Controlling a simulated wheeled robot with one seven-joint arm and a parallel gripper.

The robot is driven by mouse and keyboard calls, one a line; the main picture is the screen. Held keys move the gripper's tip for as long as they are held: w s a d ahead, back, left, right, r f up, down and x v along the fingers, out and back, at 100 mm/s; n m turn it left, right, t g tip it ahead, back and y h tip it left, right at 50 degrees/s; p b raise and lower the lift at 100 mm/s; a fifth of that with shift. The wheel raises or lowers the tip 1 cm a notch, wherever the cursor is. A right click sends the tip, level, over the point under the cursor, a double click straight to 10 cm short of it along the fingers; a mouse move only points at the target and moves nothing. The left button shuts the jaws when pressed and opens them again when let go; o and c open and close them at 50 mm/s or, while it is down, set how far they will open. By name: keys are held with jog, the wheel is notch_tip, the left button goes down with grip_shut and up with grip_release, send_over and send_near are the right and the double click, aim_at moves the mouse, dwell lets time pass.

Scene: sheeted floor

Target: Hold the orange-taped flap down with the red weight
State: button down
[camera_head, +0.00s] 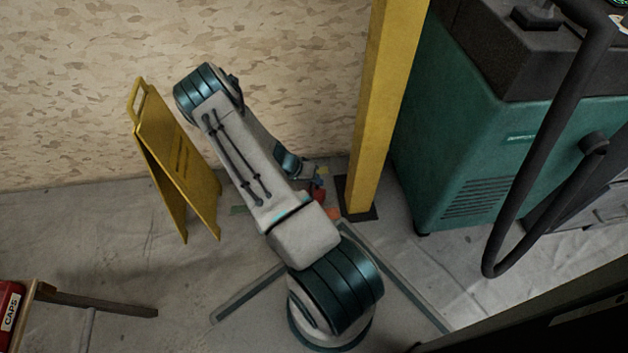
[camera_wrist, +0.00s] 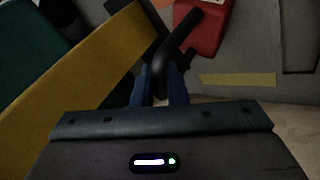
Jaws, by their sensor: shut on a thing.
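The red weight (camera_wrist: 203,38) with its black handle (camera_wrist: 180,40) shows at the top of the wrist view. My gripper (camera_wrist: 160,88) is shut on the handle, one blue finger on each side. In the head view the red weight (camera_head: 319,195) shows small below my gripper (camera_head: 315,182), partly hidden by my arm. An orange tape patch (camera_head: 333,213) lies on the sheeted floor just below and right of it, near the foot of the yellow post. I cannot tell whether the weight touches the floor.
The yellow post (camera_head: 380,110) stands close right of my gripper; it crosses the wrist view (camera_wrist: 75,75). A green machine (camera_head: 460,130) with a black hose is further right. A yellow folding sign (camera_head: 175,155) stands left. A patterned wall (camera_head: 290,60) is behind.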

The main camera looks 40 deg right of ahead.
jog(key=shift+d+f, duration=0.1)
jog(key=shift+f, duration=0.45)
dwell(0.8)
jog(key=c, duration=1.4)
grip_release()
jog(key=shift+o, duration=0.2)
jog(key=p+v, duration=0.5)
jog(key=v, duration=0.9)
jog(key=shift+p, duration=0.35)
